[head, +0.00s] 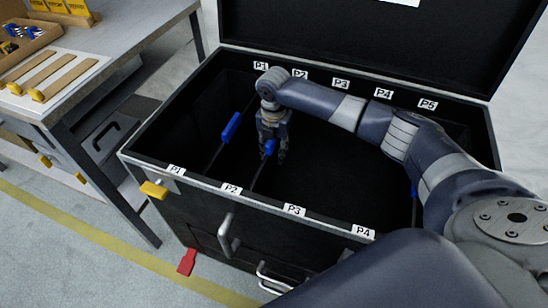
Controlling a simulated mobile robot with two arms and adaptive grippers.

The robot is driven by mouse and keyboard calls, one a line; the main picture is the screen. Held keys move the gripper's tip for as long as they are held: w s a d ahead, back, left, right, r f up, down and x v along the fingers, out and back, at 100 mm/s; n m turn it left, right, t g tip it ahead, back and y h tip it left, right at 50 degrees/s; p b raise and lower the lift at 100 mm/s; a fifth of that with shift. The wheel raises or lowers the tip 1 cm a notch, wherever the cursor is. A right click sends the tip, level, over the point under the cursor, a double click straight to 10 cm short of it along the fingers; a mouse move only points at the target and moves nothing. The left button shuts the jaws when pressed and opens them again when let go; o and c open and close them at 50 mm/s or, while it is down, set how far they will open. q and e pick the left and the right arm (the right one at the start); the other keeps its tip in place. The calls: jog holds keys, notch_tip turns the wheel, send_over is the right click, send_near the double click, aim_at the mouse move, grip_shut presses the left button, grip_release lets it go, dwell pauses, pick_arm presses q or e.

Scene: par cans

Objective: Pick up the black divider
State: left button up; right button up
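A black divider (259,178) stands in the open black case at the front P2 label, its thin top edge showing against the dark inside. Its blue grip (270,147) is at my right gripper (274,152), which points down into the case. The grip overlaps the fingers in the picture; I cannot tell whether they are closed on it. A second black divider with a blue grip (231,127) stands to the left, at P1. Another blue grip (414,188) shows at the right, mostly hidden by my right arm. My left gripper is out of view.
A workbench with wooden pieces (45,75) is at the left. A red piece (187,262) is on the floor.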

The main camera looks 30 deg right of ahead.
jog(key=shift+f, duration=0.15)
grip_shut()
